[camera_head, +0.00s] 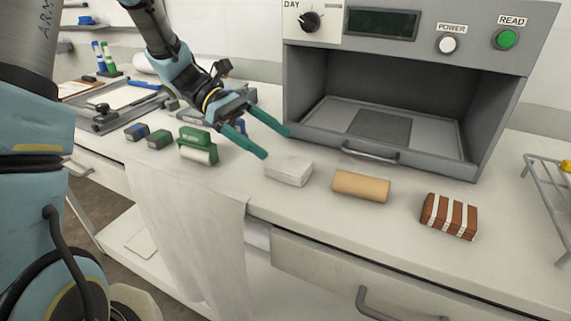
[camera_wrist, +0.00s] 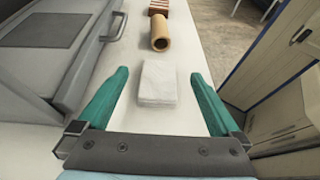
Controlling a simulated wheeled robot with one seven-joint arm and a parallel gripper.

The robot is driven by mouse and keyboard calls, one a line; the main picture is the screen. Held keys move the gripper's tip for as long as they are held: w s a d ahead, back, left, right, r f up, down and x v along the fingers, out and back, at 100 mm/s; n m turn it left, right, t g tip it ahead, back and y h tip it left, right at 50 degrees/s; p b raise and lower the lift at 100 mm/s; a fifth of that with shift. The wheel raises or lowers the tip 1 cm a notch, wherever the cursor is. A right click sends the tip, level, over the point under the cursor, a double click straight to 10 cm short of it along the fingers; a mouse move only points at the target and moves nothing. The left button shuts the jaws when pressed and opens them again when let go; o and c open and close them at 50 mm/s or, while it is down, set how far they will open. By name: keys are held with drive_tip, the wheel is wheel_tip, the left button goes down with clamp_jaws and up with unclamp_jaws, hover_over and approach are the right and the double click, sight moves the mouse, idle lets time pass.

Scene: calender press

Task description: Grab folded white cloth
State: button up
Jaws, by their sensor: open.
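The folded white cloth (camera_head: 289,171) lies flat on the counter, in front of the grey machine. My gripper (camera_head: 277,142) has two green fingers, spread open and empty, above and just left of the cloth in the head view. In the wrist view the cloth (camera_wrist: 157,82) lies ahead, between the lines of the two fingers, and my gripper (camera_wrist: 160,84) is not touching it. Nothing hides the cloth's top face.
A tan roll (camera_head: 361,185) and a brown-and-white striped block (camera_head: 449,216) lie right of the cloth. A green item (camera_head: 196,143) lies left. The grey machine (camera_head: 395,100) stands behind, its tray handle (camera_head: 370,154) facing forward. A wire rack (camera_head: 553,195) stands at far right.

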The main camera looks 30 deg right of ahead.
sight(306, 169)
drive_tip(key=x, duration=0.4)
drive_tip(key=shift+p, duration=0.4)
drive_tip(key=shift+f+p+x, duration=0.25)
drive_tip(key=shift+p+x, duration=0.25)
drive_tip(key=shift+x, duration=1.05)
drive_tip(key=shift+f+p+x, duration=0.2)
drive_tip(key=shift+p+x, duration=0.25)
drive_tip(key=shift+x, duration=1.1)
drive_tip(key=shift+w+a, duration=0.15)
drive_tip(key=c, duration=1.2)
drive_tip(key=shift+c, duration=0.2)
